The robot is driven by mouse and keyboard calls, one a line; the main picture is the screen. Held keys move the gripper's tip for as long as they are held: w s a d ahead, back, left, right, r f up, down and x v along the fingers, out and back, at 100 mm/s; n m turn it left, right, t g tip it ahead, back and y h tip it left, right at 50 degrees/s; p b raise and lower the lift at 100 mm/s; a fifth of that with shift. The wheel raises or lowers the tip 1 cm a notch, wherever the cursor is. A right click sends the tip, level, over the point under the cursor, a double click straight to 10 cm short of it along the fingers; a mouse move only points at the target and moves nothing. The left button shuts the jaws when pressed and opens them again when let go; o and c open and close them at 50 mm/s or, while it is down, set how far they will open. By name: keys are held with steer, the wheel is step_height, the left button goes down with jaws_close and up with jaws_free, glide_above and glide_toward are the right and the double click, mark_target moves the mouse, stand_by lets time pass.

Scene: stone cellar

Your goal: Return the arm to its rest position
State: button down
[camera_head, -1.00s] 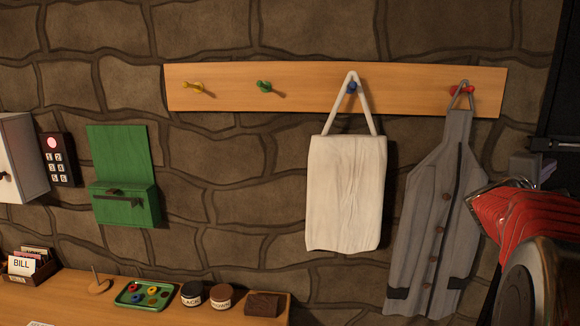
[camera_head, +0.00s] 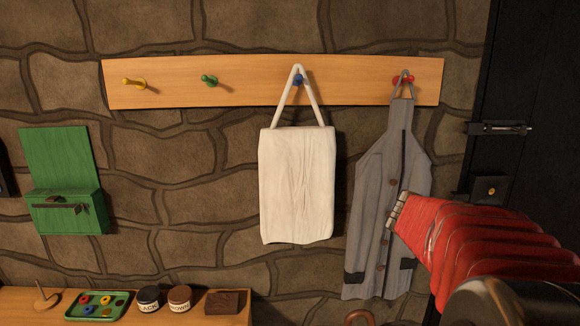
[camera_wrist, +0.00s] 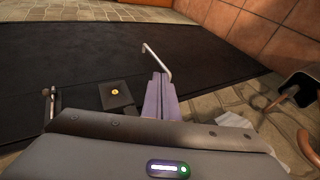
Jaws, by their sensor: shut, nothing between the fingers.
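My red arm shows at the lower right of the head view, in front of the grey coat's (camera_head: 385,170) right edge and the dark door. My gripper (camera_wrist: 158,84) shows in the wrist view as narrow lavender-grey fingers, shut and empty, above the grey wrist housing. I cannot make out the fingers in the head view. A thin pale bent bar (camera_wrist: 157,60) appears just beyond the fingertips; I cannot tell whether it touches them.
The black door (camera_head: 525,85) carries a bolt (camera_head: 498,128) and a lock plate (camera_head: 490,190). A peg board (camera_head: 240,80) holds a white bag (camera_head: 297,185) and the coat. A green wall box (camera_head: 65,208) hangs left. Jars (camera_head: 148,299) and a green tray (camera_head: 97,306) stand on a shelf.

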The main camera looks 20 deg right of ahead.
steer(key=s+a+f+m+t+y, duration=0.1)
steer(key=a+f+y, duration=0.35)
steer(key=a, duration=0.85)
steer(key=s+a+f+t+y, duration=0.1)
steer(key=a+f+y, duration=0.3)
steer(key=a, duration=0.8)
steer(key=s+a+n+t+y, duration=0.1)
steer(key=a, duration=0.9)
steer(key=s+a+n+t+y, duration=0.1)
steer(key=a+t+y, duration=0.1)
steer(key=a, duration=0.8)
steer(key=shift+s, duration=0.35)
steer(key=shift+d+r+y, duration=0.1)
steer(key=shift+d+y, duration=0.05)
steer(key=shift+y, duration=0.1)
